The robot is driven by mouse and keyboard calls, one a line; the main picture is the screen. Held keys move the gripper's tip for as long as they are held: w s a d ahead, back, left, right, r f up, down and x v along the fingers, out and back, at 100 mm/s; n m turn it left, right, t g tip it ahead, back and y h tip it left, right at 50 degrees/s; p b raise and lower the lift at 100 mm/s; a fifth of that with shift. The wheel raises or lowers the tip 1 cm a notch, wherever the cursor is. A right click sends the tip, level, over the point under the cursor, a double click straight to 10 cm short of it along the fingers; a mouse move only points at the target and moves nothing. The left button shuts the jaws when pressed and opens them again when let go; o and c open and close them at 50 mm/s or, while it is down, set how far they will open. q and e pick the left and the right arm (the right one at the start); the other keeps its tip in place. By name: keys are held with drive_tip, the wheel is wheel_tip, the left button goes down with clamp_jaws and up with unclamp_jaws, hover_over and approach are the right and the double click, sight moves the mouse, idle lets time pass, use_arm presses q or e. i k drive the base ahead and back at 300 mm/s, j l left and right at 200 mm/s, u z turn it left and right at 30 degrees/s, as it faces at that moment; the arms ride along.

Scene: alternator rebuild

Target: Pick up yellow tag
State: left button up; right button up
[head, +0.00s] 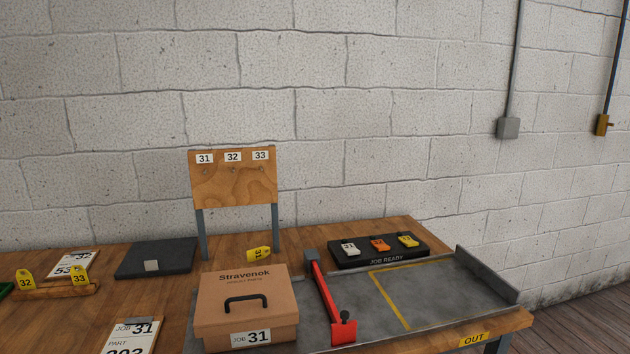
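A yellow tag marked 31 (259,254) lies on the wooden bench, behind the cardboard box and in front of the peg board's right leg. Two more yellow tags, marked 32 (25,279) and 33 (80,275), stand at a wooden holder (58,291) on the far left. Neither of my grippers shows in the head view.
A Stravenok box (207,313) marked job 31 stands on the metal tray (440,290), left of a red bar (327,300). A board (232,187) numbered 31, 32, 33 stands behind. A black job ready block (350,261) holds several coloured pieces. A dark pad (140,263) lies left.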

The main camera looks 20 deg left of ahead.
sight(259, 253)
drive_tip(key=u, duration=0.95)
drive_tip(key=j+z, duration=0.35)
drive_tip(key=j, duration=0.35)
drive_tip(key=j+z, duration=0.4)
drive_tip(key=j, duration=0.35)
